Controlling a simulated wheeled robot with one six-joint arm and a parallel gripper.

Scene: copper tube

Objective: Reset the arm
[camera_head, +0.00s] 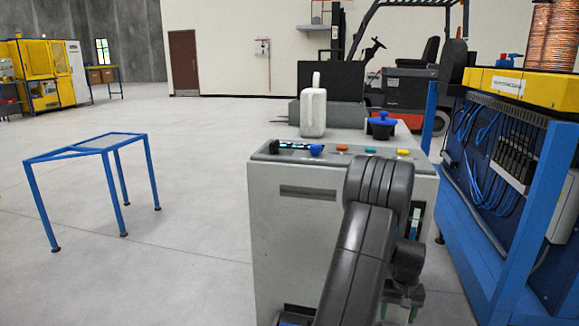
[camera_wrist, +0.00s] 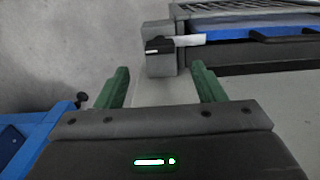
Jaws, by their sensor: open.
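My gripper (camera_wrist: 160,85) shows in the wrist view with its two green fingers spread apart and nothing between them. In the head view my dark grey arm rises in front of the grey cabinet, and my gripper (camera_head: 401,300) hangs low at its right side, partly hidden by the arm. The grey cabinet (camera_head: 285,225) has coloured buttons along its top front edge. Below the fingers in the wrist view lie a grey block with a black part (camera_wrist: 160,48) and pale floor.
A white bottle (camera_head: 313,108) and a blue-lidded dark pot (camera_head: 381,125) stand on the cabinet. A blue-framed workbench (camera_head: 515,235) with copper coils (camera_head: 553,40) is close on the right. A blue frame table (camera_head: 95,150) stands left, with open floor around it. A forklift (camera_head: 405,90) is behind.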

